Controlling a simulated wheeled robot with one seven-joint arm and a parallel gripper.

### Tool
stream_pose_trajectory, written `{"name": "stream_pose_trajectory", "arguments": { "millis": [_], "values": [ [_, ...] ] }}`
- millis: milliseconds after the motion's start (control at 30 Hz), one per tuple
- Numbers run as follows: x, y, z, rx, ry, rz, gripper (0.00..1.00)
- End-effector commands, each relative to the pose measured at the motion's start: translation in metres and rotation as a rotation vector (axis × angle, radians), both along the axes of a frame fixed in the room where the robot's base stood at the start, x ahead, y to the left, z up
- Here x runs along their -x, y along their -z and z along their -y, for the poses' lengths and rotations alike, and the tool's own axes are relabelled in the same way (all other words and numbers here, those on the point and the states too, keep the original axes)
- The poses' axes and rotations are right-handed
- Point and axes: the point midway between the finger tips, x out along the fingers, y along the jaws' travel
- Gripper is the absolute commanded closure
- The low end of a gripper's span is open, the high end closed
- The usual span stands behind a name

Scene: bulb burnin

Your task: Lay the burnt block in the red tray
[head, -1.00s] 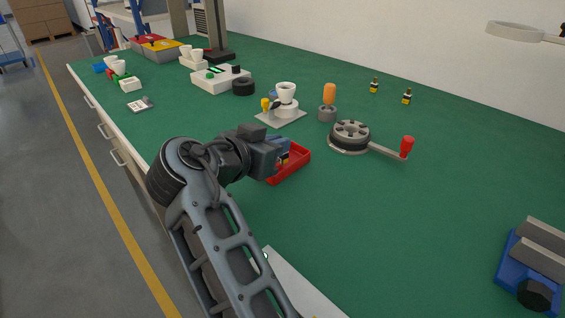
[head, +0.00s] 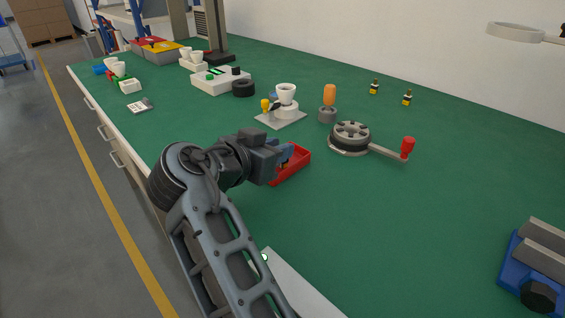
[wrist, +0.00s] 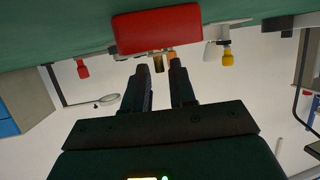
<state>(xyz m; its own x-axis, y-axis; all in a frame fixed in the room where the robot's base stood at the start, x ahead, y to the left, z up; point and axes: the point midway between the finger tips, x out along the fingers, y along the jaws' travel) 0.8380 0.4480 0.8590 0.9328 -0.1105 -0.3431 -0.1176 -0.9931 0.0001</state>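The red tray (head: 291,165) lies on the green bench just past my gripper (head: 284,154), and its wall fills the top middle of the wrist view (wrist: 156,30). My gripper is low at the tray's near side, fingers pointing over it. In the wrist view my two fingers (wrist: 160,66) stand apart. A small dark and brass-yellow piece (wrist: 158,64), likely the burnt block, shows between the tips, against the tray's rim. Whether the fingers touch it is not clear. In the head view the fingers and tray wall hide most of it.
A round holder with a red-knobbed crank (head: 350,137) is right of the tray. Behind are an orange-handled tool (head: 329,98) and a white cup on a stand (head: 285,103). Two small black-and-yellow pieces (head: 374,86) stand farther back.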

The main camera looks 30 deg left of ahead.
Motion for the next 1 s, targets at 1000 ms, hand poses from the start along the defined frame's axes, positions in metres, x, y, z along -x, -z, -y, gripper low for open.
{"name": "stream_pose_trajectory", "arguments": {
  "millis": [1000],
  "values": [
    [0.071,-0.026,-0.009,0.001,-0.001,0.0,0.61]
  ]
}}
